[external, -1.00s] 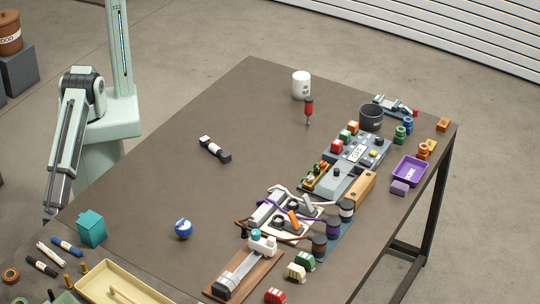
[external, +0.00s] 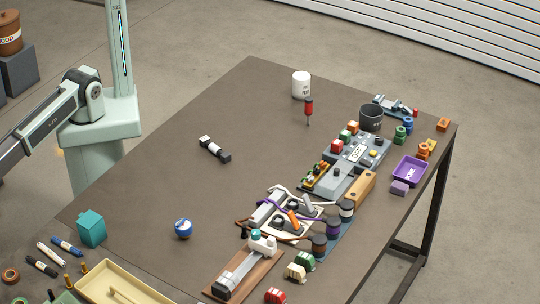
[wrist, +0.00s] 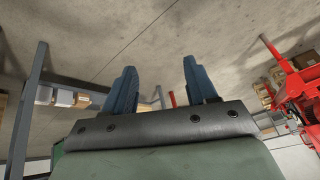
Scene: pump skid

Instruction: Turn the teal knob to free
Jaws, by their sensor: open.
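A small teal knob (external: 256,233) sits on top of a white block (external: 263,245) at the upper end of a grey rail on a brown board (external: 270,265), near the table's front edge. The lettering or setting of the knob is too small to read. My gripper (wrist: 160,68) shows in the wrist view with its two blue fingers apart and nothing between them. In the external view my arm reaches out past the left edge, so the gripper itself is out of that picture, far from the knob. The wrist view shows no knob.
Beside the board lies a fixture with cables and an orange lever (external: 294,217). Red, cream and green blocks lie close right. The table's middle left is mostly clear.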

